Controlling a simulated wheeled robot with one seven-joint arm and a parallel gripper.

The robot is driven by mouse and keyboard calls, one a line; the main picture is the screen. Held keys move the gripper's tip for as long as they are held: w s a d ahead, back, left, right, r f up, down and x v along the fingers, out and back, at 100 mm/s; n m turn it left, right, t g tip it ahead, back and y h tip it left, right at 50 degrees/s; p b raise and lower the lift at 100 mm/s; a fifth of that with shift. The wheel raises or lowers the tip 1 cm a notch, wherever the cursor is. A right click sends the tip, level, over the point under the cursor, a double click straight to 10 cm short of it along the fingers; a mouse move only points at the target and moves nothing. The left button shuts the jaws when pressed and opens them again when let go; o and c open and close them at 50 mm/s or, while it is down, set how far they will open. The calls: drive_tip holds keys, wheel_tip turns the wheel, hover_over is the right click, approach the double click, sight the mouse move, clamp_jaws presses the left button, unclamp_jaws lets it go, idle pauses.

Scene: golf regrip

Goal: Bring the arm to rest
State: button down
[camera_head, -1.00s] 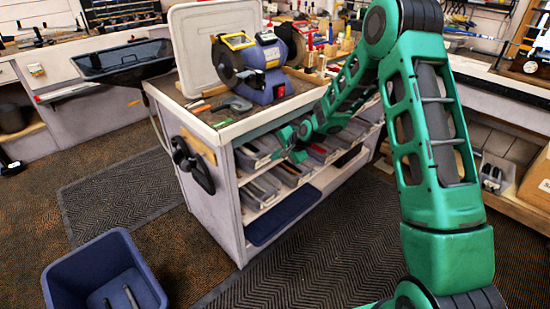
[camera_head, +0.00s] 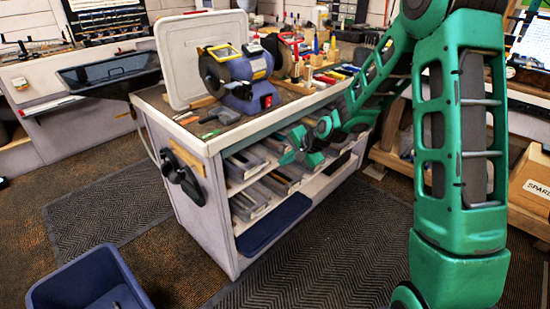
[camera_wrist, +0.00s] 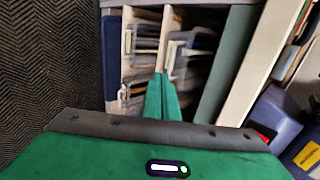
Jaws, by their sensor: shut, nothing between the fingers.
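My gripper (camera_head: 289,158) is at the end of my green arm, in front of the workbench's open shelves in the head view. In the wrist view its two green fingers (camera_wrist: 162,92) lie together, shut and empty. They point toward the shelves, where grey bins (camera_wrist: 190,60) hold dark items. The fingers appear apart from the bins, though the exact gap cannot be told.
The workbench (camera_head: 206,146) carries a blue bench grinder (camera_head: 240,88), a pale upright panel (camera_head: 186,50) and small tools. A blue tub (camera_head: 85,285) stands front left. Dark mats (camera_head: 340,255) cover open floor.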

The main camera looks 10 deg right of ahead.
drive_tip(key=s+d+r+n+g+h, duration=0.2)
drive_tip(key=s+d+r, duration=0.3)
drive_tip(key=s+d, duration=0.4)
drive_tip(key=s+d+r+n+g+h, duration=0.2)
drive_tip(key=s+d+r, duration=0.35)
drive_tip(key=s, duration=0.65)
drive_tip(key=s+d+r+g, duration=0.1)
drive_tip(key=s, duration=1)
drive_tip(key=s+d+r+n+g, duration=0.1)
drive_tip(key=s+d+r+g, duration=0.1)
drive_tip(key=s, duration=1)
drive_tip(key=shift+s+d+r, duration=0.15)
drive_tip(key=shift+s+r, duration=0.05)
drive_tip(key=shift+s, duration=0.05)
